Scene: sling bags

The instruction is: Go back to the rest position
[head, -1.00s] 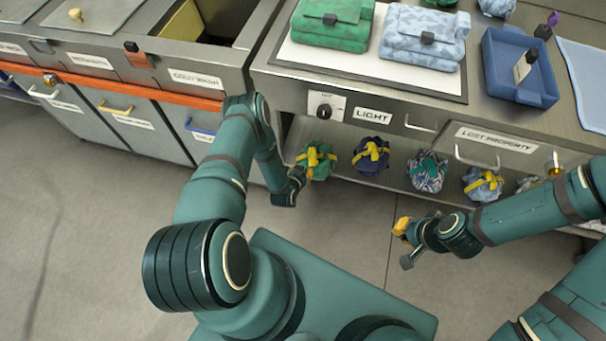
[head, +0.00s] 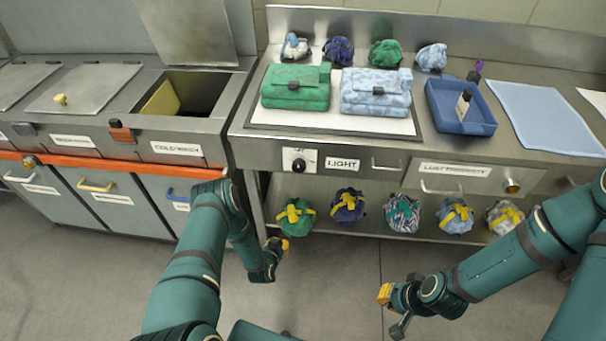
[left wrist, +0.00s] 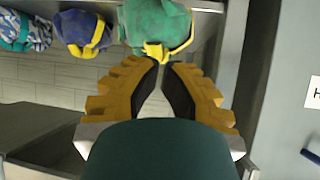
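My left gripper (head: 272,262) hangs in front of the lower shelf, below the green bag there, in the head view. In the left wrist view its yellow, black-padded fingers (left wrist: 162,66) stand a little apart with nothing between them. My right gripper (head: 388,302) is low in front of the shelf at the right, over the floor. It looks empty, but its finger gap is too small to make out.
Folded green (head: 297,87) and light blue (head: 376,92) bags lie on the counter's white board, beside a blue tray (head: 440,118). Several bundled bags (head: 348,207) line the lower shelf. An open cold-wash bin (head: 190,93) is at left. The floor (head: 335,270) is clear.

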